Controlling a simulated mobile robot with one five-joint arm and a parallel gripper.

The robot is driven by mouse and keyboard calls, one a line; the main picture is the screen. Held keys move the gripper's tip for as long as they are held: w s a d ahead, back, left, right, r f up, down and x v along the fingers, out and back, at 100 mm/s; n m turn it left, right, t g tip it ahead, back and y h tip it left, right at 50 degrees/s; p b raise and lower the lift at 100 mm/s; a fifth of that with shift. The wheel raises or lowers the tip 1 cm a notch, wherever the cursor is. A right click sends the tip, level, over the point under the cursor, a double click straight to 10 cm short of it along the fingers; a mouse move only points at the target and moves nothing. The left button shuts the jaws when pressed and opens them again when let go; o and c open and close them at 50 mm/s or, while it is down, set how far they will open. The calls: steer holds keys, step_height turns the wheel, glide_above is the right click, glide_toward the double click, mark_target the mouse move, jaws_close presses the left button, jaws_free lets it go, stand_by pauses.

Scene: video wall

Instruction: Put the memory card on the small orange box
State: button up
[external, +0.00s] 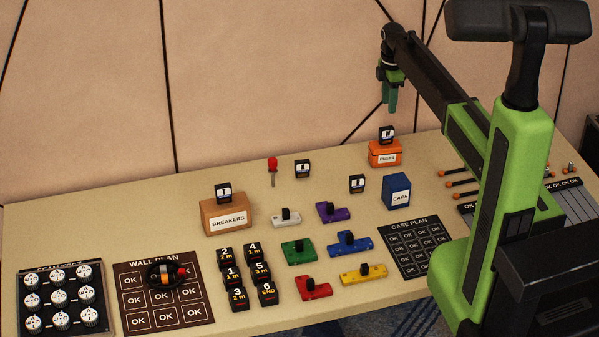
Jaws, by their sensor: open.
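The small orange box (384,156) stands at the back of the table, with a white label that seems to read FUSES. A small black card with a white label (387,133), which looks like a memory card, stands upright on its top. My gripper (390,108) is open and empty, pointing down above this card and clear of it. Similar black cards stand on the table, one at the back (302,168) and one left of the blue box (356,184). Another (223,192) is on the brown box. I cannot tell their markings apart.
The brown BREAKERS box (228,217) stands left and the blue CAPS box (396,191) stands right. A red-handled screwdriver (272,168) is at the back. Several coloured blocks and numbered black tiles fill the middle front. The back left of the table (110,215) is bare.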

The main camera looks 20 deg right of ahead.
steer(key=s+m, duration=1.7)
steer(key=s, duration=1.5)
steer(key=shift+s+a+m, duration=0.2)
steer(key=shift+a+m, duration=0.1)
steer(key=shift+m, duration=0.1)
steer(key=shift+f, duration=0.15)
